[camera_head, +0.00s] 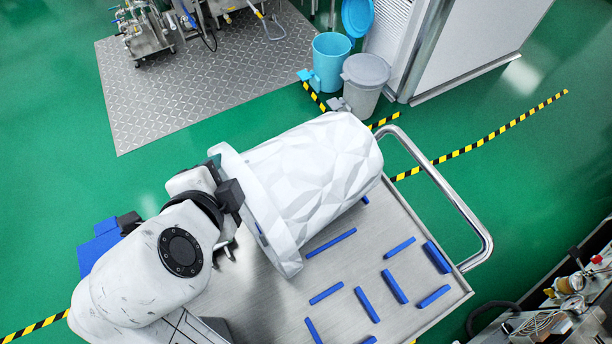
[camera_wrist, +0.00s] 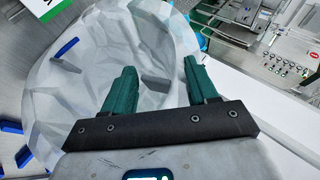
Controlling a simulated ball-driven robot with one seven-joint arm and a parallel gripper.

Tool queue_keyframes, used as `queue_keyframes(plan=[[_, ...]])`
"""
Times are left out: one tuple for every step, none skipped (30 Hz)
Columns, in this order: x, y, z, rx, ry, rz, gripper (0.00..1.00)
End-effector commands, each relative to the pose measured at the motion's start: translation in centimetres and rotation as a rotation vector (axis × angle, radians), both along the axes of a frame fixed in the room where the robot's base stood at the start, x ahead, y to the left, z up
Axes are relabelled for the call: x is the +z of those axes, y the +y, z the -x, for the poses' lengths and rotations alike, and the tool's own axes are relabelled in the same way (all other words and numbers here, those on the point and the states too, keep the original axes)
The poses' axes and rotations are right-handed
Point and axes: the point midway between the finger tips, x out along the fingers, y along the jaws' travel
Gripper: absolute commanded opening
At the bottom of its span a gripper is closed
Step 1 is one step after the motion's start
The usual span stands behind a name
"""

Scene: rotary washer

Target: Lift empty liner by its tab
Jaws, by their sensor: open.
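The white, faceted liner (camera_head: 318,178) lies tilted on its side on the steel cart top, its wide rim (camera_head: 262,212) toward my arm. In the wrist view the crumpled white liner (camera_wrist: 120,50) fills the left and middle, behind my fingers. My gripper (camera_wrist: 155,88) is open, its two green fingers apart with nothing clearly held between them. A small grey patch (camera_wrist: 156,84) shows between the fingers; I cannot tell whether it is the tab or a shaded fold. In the head view my fingertips are hidden around the liner's rim.
The steel cart top (camera_head: 265,305) carries several blue strips (camera_head: 395,286) right of and below the liner. A curved handle (camera_head: 440,185) edges the cart's right side. Blue (camera_head: 330,62) and grey (camera_head: 365,85) bins stand on the green floor beyond. A control panel (camera_wrist: 285,65) shows at upper right.

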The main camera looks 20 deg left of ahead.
Motion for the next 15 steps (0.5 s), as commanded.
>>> queue_keyframes(plan=[[0.02,0.01,-0.02,0.000,0.000,0.000,0.58],[0.04,0.01,-0.02,0.000,0.000,0.000,0.58],[0.04,0.01,-0.01,0.000,0.000,0.000,0.58],[0.05,0.01,0.00,0.000,0.000,0.000,0.58],[0.05,0.01,0.00,0.000,0.000,0.000,0.58],[0.06,0.00,0.00,0.000,0.000,0.000,0.54],[0.06,0.00,0.00,0.000,0.000,0.000,0.51],[0.06,0.00,0.00,0.000,0.000,0.000,0.48],[0.06,0.00,0.00,0.000,0.000,0.000,0.45],[0.06,0.00,0.01,0.000,0.000,0.000,0.42],[0.06,0.00,0.02,0.000,0.000,0.000,0.39],[0.06,0.00,0.02,0.000,0.000,0.000,0.35],[0.06,0.00,0.02,0.000,0.000,0.000,0.32],[0.06,0.00,0.02,0.000,0.000,0.000,0.29],[0.06,0.00,0.02,0.000,0.000,0.000,0.25]])
